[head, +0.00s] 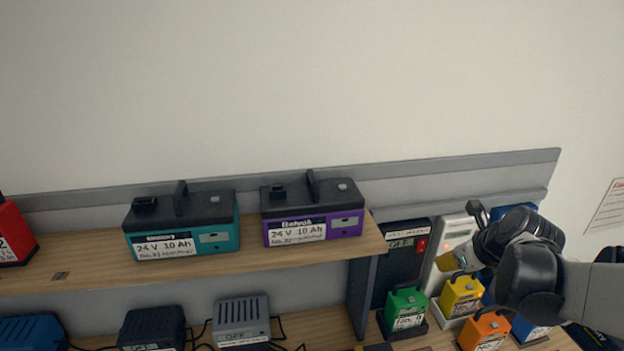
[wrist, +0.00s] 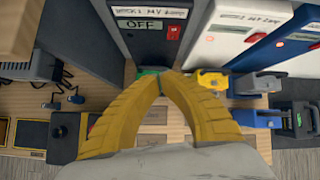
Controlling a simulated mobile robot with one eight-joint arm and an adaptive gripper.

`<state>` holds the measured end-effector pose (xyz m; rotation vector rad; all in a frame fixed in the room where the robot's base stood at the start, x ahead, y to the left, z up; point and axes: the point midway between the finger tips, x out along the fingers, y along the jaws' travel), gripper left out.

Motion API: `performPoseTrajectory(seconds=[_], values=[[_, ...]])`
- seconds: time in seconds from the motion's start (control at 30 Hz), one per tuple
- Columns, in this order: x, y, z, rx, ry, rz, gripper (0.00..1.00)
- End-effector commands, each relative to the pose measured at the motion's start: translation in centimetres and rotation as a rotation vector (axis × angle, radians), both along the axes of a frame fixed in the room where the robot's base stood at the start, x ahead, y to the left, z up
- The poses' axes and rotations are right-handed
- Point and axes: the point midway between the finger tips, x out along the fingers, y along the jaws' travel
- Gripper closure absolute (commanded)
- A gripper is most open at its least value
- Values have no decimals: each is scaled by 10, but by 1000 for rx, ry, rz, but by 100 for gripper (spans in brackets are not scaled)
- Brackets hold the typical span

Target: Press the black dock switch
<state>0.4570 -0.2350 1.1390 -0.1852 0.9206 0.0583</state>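The black dock (head: 392,272) stands upright at the right end of the bench, against the wall. Its small red switch (head: 421,245) is at its upper right, beside a display. In the wrist view the black dock (wrist: 140,48) is at top centre, with the red switch (wrist: 173,32) next to a display reading OFF. A green battery (head: 405,306) sits at the dock's foot, mostly hidden by my fingers in the wrist view. My gripper (head: 455,260) is right of the dock in the head view. In the wrist view its yellow fingertips (wrist: 161,77) meet, empty, below the switch, apart from it.
A white dock (head: 455,230) with a yellow battery (head: 461,295) stands just right. A blue dock (wrist: 285,45) is beyond it. An orange battery (head: 485,330) is in front. A shelf (head: 70,262) holding teal and purple batteries ends left of the black dock.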

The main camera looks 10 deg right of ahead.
Motion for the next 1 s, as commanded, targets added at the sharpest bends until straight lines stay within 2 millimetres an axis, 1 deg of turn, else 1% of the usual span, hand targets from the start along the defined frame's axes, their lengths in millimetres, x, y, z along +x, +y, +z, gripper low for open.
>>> performPoseTrajectory(seconds=[0.03, 0.1, 0.2, 0.57, 0.67, 0.77, 1.0], values=[[-1, -9, 1, 39, -6, -58, 100], [-1, -17, 0, 88, -13, -123, 100], [-1, -23, -1, 127, -19, -174, 100], [-1, -24, -2, 137, -21, -188, 100], [2, -24, -6, 137, -21, -186, 100], [9, -25, -16, 136, -21, -186, 100], [40, -26, -56, 136, -19, -184, 100]])
